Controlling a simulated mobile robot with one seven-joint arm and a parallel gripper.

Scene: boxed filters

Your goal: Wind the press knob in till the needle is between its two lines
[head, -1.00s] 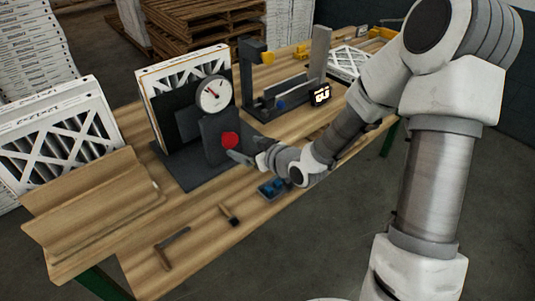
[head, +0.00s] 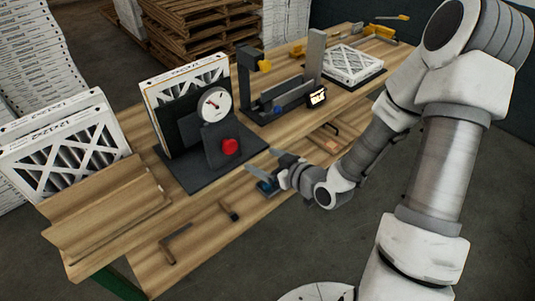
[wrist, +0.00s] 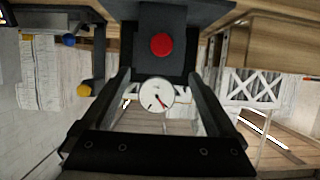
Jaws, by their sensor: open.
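The red press knob (head: 229,147) sits on the dark press block, below the round white gauge (head: 214,104). The gauge has a red needle and dark marks. In the wrist view the picture is turned over, with the knob (wrist: 161,44) above the gauge (wrist: 156,96). There the needle points down and right; its place relative to the two lines is too small to tell. My gripper (head: 264,168) is open and empty, to the right of the knob and apart from it. In the wrist view its fingers (wrist: 160,82) stand wide either side of the gauge.
A boxed filter (head: 184,84) stands behind the press. Other filters (head: 70,150) lean at the left. A dark fixture (head: 275,100) with a yellow knob stands to the right. Hand tools lie at the bench's front edge.

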